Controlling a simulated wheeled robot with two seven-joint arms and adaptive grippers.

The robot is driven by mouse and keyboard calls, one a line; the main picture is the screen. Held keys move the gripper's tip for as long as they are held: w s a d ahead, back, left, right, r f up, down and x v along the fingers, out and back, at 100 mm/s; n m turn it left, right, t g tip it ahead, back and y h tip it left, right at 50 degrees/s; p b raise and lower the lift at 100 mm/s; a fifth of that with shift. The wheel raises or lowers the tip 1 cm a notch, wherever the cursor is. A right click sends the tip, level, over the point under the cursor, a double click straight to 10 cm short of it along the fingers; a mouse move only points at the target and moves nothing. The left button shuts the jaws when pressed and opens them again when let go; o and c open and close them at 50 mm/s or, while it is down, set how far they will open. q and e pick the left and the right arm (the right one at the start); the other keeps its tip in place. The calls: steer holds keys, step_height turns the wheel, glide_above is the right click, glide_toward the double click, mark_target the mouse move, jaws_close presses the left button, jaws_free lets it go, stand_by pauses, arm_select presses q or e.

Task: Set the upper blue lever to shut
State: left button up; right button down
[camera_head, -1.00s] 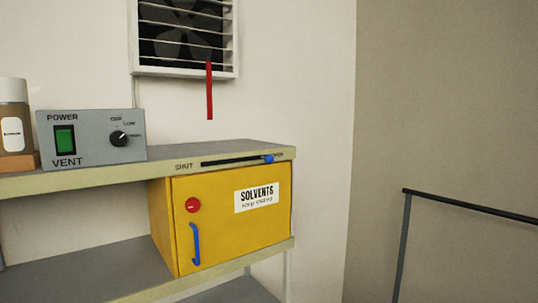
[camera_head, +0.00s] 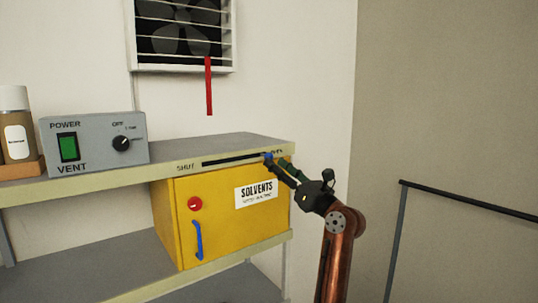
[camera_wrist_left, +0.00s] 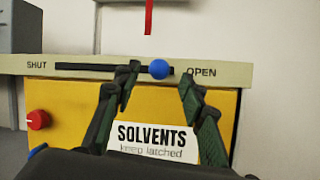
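The blue lever knob (camera_head: 268,156) sits at the OPEN end of a dark slot (camera_head: 232,160) in the shelf's front edge. SHUT is marked at the slot's left end. In the left wrist view the round blue knob (camera_wrist_left: 159,69) shows between the fingertips, just left of the word OPEN. My left gripper (camera_head: 278,164) is at the knob, its arm rising from below right. In the wrist view its fingers (camera_wrist_left: 158,80) are open, the left one just left of the knob, the right one further off. I cannot tell whether either touches it. My right gripper is not in view.
Below is a yellow solvents cabinet (camera_head: 225,218) with a red button (camera_head: 195,204) and a blue handle (camera_head: 198,240). A grey vent box (camera_head: 95,142) and a bottle (camera_head: 15,125) stand on the shelf. A red strip (camera_head: 209,86) hangs from the fan. A rail (camera_head: 465,204) stands at right.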

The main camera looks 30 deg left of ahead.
mark_target(266, 156)
arm_select(q)
steer(key=p+x, duration=0.1)
steer(key=x, duration=0.3)
steer(key=shift+r, duration=0.1)
steer(key=shift+w+a, duration=0.1)
steer(key=shift+a, duration=0.25)
jaws_close()
stand_by(0.3)
